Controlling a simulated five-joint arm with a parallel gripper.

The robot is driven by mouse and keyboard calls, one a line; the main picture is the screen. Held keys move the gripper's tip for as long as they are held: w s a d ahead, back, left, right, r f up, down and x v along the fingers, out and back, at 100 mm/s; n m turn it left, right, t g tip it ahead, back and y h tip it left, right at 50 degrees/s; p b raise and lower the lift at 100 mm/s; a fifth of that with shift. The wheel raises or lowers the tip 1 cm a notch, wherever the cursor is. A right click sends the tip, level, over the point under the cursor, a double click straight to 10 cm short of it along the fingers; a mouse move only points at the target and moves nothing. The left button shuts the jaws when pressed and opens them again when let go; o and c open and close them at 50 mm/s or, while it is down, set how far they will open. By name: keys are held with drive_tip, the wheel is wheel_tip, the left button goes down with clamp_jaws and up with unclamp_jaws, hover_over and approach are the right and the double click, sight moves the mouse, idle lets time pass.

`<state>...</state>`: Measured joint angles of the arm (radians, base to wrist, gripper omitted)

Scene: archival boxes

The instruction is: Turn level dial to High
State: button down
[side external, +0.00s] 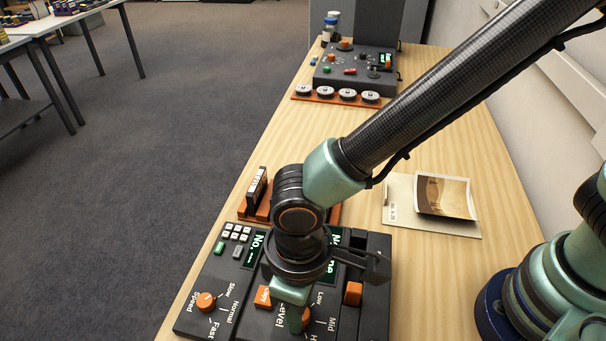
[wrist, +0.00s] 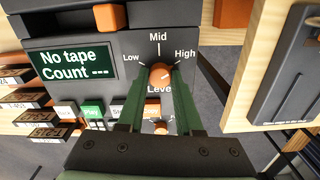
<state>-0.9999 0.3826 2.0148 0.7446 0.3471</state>
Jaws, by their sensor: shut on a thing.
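The level dial (wrist: 160,74) is a small orange knob on a dark control panel, with Low, Mid and High printed around it. In the wrist view my gripper (wrist: 160,80) has its green fingers on both sides of the dial, closed on it. The dial's pointer mark is too small to read surely. In the side view my gripper (side external: 297,316) reaches down onto the dark machine (side external: 240,322), and its fingers and wrist hide most of the dial and part of the Level lettering.
The machine's screen (wrist: 73,63) reads "No tape Count ---". An orange Speed dial (side external: 206,301) and several small buttons sit on the same panel. A photo on a folder (side external: 444,196) lies right of my arm. Another control box (side external: 352,73) stands farther back on the wooden table.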

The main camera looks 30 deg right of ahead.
drive_tip(key=c, duration=0.6)
unclamp_jaws()
drive_tip(key=shift+r, duration=0.1)
wheel_tip(320, 180, up, 12)
drive_tip(key=w+d+r+m+t+y, duration=0.1)
drive_tip(key=w+d+r+m, duration=0.1)
drive_tip(key=w+d, duration=0.35)
drive_tip(key=w+d+r+m+t, duration=0.1)
drive_tip(key=w+d+r, duration=0.1)
drive_tip(key=d, duration=0.6)
drive_tip(key=d+m+t, duration=0.1)
drive_tip(key=d, duration=0.5)
drive_tip(key=d+r+m+t, duration=0.1)
drive_tip(key=d+m, duration=0.1)
drive_tip(key=d, duration=0.4)
drive_tip(key=d+m+t+h, duration=0.1)
drive_tip(key=d, duration=0.5)
drive_tip(key=shift+w+d+r+t, duration=0.15)
drive_tip(key=shift+w+d+t, duration=0.05)
drive_tip(key=shift+d+t, duration=0.1)
